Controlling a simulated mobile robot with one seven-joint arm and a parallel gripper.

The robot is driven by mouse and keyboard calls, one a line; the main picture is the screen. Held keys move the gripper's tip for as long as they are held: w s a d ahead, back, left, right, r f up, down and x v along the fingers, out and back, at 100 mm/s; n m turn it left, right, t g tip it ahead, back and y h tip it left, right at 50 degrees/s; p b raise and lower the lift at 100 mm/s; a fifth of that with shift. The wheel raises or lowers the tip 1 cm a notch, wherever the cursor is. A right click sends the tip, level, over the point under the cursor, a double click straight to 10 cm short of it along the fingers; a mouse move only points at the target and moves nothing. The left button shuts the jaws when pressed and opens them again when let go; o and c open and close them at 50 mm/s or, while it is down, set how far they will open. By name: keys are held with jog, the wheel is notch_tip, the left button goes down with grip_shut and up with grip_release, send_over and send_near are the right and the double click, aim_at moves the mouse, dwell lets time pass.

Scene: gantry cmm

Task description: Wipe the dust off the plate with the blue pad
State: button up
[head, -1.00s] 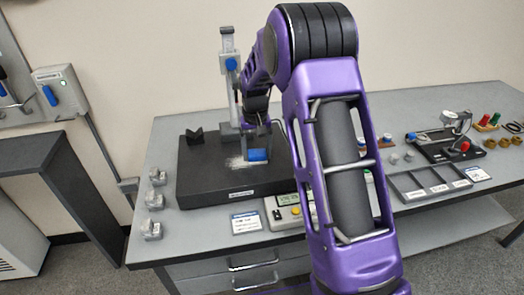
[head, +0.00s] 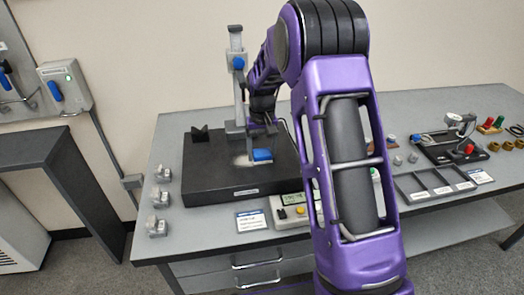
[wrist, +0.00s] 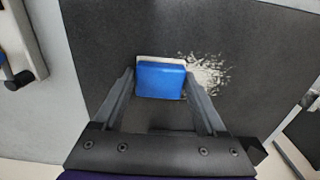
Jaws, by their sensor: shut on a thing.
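The plate (head: 215,181) is a dark, thick slab on the grey bench. In the wrist view the plate (wrist: 110,35) fills most of the picture. Pale dust (wrist: 207,74) lies on it in a scattered patch just right of the pad. The blue pad (wrist: 162,80), with a whitish edge along its far side, sits between my fingers; it also shows in the head view (head: 262,155). My gripper (wrist: 160,90) is shut on the blue pad, low over the plate. I cannot tell whether the pad touches the plate. My arm hides the plate's right part in the head view.
A grey stand (head: 236,85) rises at the plate's back. A small black V-shaped block (head: 200,134) sits at the plate's back left. Metal clamps (head: 158,200) line the bench's left edge. A control box (head: 292,211) and a label card (head: 251,220) lie in front.

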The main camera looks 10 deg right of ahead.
aim_at(265, 151)
jog(key=shift+s+d+f, duration=0.1)
jog(key=shift+s+f, duration=0.05)
jog(key=shift+f, duration=0.05)
jog(key=shift+d, duration=0.2)
jog(key=shift+r, duration=0.3)
jog(key=shift+d+r+p, duration=0.15)
jog(key=shift+r+p, duration=0.15)
jog(key=shift+r, duration=2.6)
jog(key=shift+r, duration=0.1)
jog(key=shift+r, duration=1.4)
